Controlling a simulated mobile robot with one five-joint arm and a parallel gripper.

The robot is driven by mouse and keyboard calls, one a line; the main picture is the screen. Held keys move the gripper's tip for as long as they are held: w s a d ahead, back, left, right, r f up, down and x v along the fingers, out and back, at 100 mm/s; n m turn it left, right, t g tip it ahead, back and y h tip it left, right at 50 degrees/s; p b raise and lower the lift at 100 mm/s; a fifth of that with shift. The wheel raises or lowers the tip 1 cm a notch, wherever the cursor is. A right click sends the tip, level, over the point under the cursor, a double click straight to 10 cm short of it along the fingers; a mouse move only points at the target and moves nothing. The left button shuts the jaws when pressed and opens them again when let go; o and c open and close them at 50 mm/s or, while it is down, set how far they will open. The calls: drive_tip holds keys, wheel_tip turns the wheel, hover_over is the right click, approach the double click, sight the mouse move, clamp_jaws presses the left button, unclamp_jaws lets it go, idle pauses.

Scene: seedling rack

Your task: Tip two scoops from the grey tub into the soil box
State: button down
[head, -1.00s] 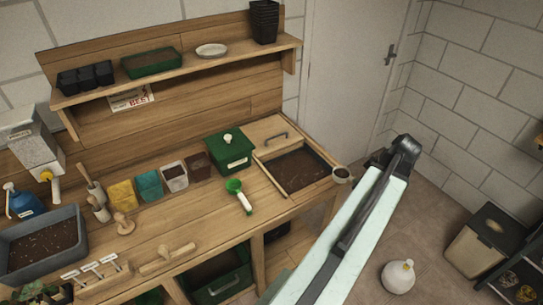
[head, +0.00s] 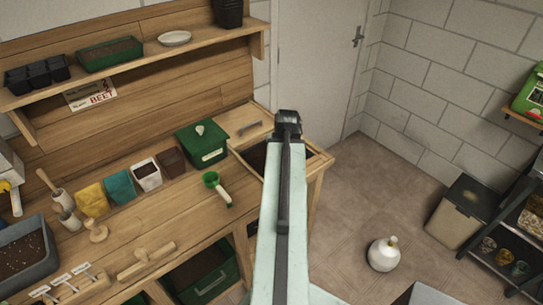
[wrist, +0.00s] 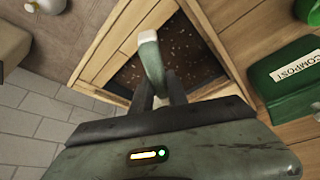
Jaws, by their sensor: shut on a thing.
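The grey tub (head: 52,262) stands at the left end of the bench, with dark soil in it. The soil box is sunk in the bench's right end; its wooden rim (wrist: 214,40) shows in the wrist view with speckled dark soil inside. My gripper (wrist: 157,92) is over the soil box, shut on what looks like a scoop (wrist: 151,58). A slim green-grey part of it with a white end shows beyond the fingers. Its bowl cannot be made out, and my arm hides it in the head view.
A green compost box (head: 202,143) stands left of the soil box. A green and white scoop (head: 217,189) lies on the bench before it. A white jug (head: 383,254) stands on the floor.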

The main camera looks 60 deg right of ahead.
drive_tip(key=w+a+f+m+b, duration=0.2)
drive_tip(key=w+f+b, duration=0.2)
drive_tip(key=d+r+m+t+y+b, duration=0.1)
drive_tip(key=m+t+y+b, duration=0.1)
drive_tip(key=t+b, duration=0.1)
drive_tip(key=s+d+r+m+t+y+b, duration=0.1)
drive_tip(key=t+y+b, duration=0.1)
drive_tip(key=t+b, duration=0.1)
drive_tip(key=d+r+m+t+y+b, duration=0.1)
drive_tip(key=m+t+y+b, duration=0.1)
drive_tip(key=t+b, duration=0.1)
drive_tip(key=shift+s+r+m+t+y, duration=0.2)
drive_tip(key=shift+r+m+t+y, duration=0.15)
drive_tip(key=shift+t, duration=0.55)
drive_tip(key=shift+r, duration=0.15)
